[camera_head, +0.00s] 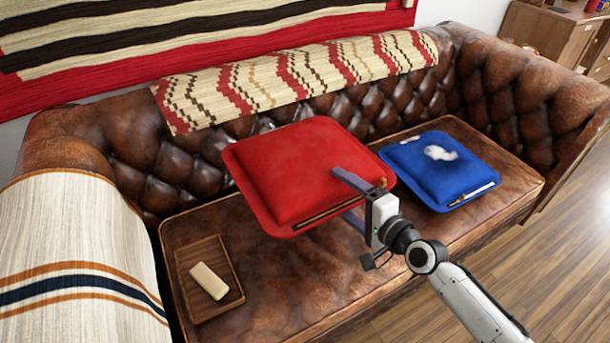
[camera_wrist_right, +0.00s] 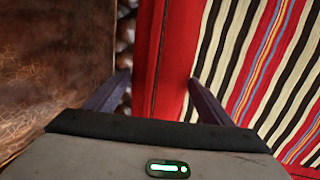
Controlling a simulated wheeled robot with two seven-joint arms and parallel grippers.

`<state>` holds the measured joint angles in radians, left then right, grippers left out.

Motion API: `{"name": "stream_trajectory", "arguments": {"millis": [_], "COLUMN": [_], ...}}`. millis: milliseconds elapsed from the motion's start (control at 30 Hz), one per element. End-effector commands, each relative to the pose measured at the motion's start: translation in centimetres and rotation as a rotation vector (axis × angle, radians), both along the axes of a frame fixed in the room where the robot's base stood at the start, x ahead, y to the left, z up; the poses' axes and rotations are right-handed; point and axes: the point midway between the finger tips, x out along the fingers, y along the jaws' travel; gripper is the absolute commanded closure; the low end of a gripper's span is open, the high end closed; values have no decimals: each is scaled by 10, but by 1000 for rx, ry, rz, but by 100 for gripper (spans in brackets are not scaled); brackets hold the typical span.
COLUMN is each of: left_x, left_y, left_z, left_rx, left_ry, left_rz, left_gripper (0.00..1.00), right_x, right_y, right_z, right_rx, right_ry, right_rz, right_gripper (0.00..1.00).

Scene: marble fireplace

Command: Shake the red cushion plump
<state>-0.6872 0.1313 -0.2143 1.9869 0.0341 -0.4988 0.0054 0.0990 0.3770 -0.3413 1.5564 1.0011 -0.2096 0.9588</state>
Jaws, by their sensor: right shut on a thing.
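The red cushion (camera_head: 290,170) is square and puffy, with a dark zip along its front edge. It appears to be above the brown leather sofa seat (camera_head: 290,285), lying roughly flat. My right gripper (camera_head: 343,194) is shut on its front right part, one finger over the top and one below. In the right wrist view the cushion (camera_wrist_right: 175,55) shows as a red band between the two fingers (camera_wrist_right: 158,88). The cushion's underside is hidden. My left gripper is not in view.
A blue cushion (camera_head: 430,170) with white patches lies right of the red one. A wooden tray (camera_head: 192,255) holding a pale block (camera_head: 209,281) is at left on the seat. A patterned throw (camera_head: 290,78) covers the backrest; a striped blanket (camera_head: 75,235) covers the left arm.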

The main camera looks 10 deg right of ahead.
Motion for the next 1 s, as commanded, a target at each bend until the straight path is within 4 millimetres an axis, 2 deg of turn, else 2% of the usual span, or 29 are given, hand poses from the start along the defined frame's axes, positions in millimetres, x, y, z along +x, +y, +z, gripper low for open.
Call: {"name": "stream_trajectory", "arguments": {"millis": [233,333,433,567,833,900,1000], "left_x": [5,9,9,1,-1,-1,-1], "left_y": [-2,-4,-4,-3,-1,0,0], "left_z": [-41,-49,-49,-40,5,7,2], "left_rx": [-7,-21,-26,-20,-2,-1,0], "left_ry": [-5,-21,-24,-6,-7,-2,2], "left_rz": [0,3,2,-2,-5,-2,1], "left_gripper": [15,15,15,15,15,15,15], "right_x": [1,1,1,1,1,1,1], "right_y": [0,0,0,0,0,0,0], "right_z": [-48,-67,-72,-58,-5,3,3], "right_rx": [3,4,3,3,3,3,3], "right_ry": [-3,-4,-5,-7,-6,-5,-4], "right_rz": [-1,-1,-2,-2,-2,-2,-1], "right_gripper": [64,64,64,64,64,64,64]}}
